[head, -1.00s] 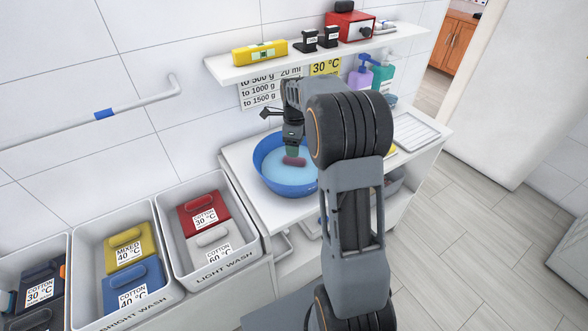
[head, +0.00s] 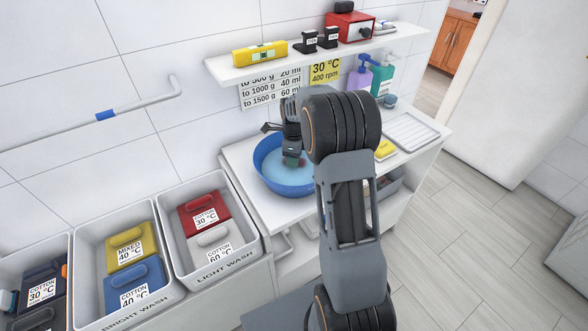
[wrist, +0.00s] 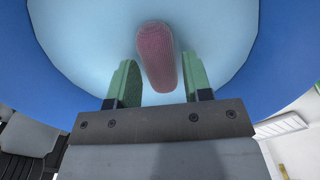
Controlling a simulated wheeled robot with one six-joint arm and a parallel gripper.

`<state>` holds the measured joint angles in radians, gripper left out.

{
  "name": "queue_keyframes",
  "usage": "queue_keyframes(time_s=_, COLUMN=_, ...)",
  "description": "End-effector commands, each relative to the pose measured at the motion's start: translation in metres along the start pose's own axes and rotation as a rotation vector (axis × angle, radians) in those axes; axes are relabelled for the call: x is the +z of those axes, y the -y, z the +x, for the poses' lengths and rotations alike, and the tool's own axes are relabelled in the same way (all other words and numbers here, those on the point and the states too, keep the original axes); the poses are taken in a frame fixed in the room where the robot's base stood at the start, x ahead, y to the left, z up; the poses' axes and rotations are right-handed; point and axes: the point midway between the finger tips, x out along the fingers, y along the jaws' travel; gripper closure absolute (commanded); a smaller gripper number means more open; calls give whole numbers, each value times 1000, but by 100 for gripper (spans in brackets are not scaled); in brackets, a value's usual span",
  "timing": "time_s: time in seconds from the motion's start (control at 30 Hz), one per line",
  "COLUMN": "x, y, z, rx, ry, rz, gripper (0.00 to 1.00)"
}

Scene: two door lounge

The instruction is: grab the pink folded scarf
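The pink folded scarf (wrist: 157,56) lies in the light blue water of a blue basin (head: 270,180). In the wrist view it shows as a rounded, ribbed pink roll. My gripper (wrist: 160,84) is open, with its two green fingers on either side of the scarf's near end. A gap shows between the scarf and the left finger; the right finger is close to it, and I cannot tell if they touch. In the head view my gripper (head: 293,160) is low inside the basin and hides most of the scarf.
A shelf (head: 315,54) with a yellow level and a red box hangs above the basin. A white drying tray (head: 411,131) and yellow sponge (head: 385,149) lie to the right. Laundry bins (head: 208,232) with folded coloured items stand to the left.

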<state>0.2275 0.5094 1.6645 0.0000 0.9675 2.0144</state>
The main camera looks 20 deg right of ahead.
Motion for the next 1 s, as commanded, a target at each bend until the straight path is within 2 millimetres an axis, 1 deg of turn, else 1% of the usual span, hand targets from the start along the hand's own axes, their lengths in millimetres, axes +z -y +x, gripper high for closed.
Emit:
queue_keyframes(time_s=0.03, x=0, y=0, z=0, rx=0, ry=0, rz=0, gripper=59)
queue_keyframes(time_s=0.07, x=0, y=0, z=0, rx=0, ry=0, rz=0, gripper=62)
queue_keyframes(time_s=0.4, x=0, y=0, z=0, rx=0, ry=0, rz=0, gripper=95)
queue_keyframes(time_s=0.57, x=0, y=0, z=-1, rx=-1, ry=0, rz=0, gripper=95)
queue_keyframes(time_s=0.67, x=0, y=0, z=-5, rx=-1, ry=1, rz=0, gripper=95)
queue_keyframes(time_s=0.77, x=0, y=1, z=-18, rx=-4, ry=2, rz=0, gripper=95)
queue_keyframes(time_s=1.0, x=0, y=1, z=-62, rx=-4, ry=2, rz=0, gripper=95)
